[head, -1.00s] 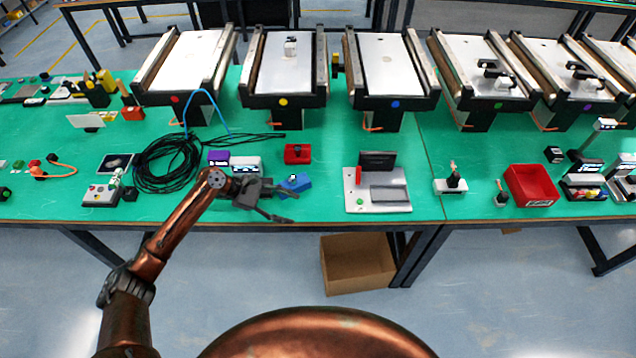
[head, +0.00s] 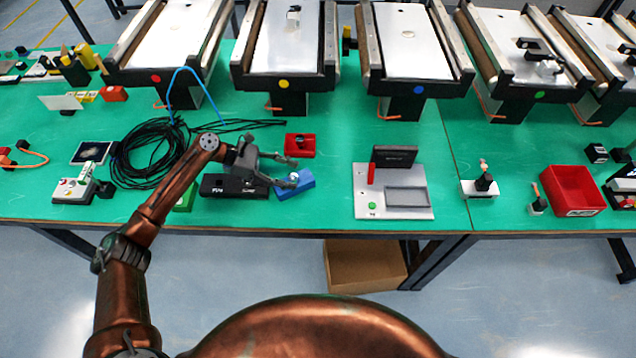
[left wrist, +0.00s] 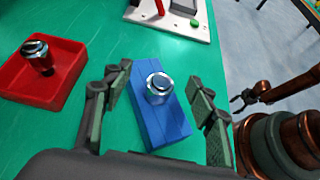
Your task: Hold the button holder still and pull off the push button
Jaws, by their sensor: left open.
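The button holder is a blue block (head: 297,190) near the table's front edge. My left gripper (head: 292,171) is open above the block. In the left wrist view its fingers (left wrist: 155,112) are spread on either side of the block and button, apart from both. My right gripper (left wrist: 244,99) shows small at the right of the left wrist view, away from the block; its jaw state is too small to tell.
A red tray (head: 300,152) with another silver button (left wrist: 37,58) lies behind the blue block. A black box (head: 235,187) is beside it on the left. A metal plate with a green button (head: 430,207) is to the right. Black cables (head: 150,150) lie left.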

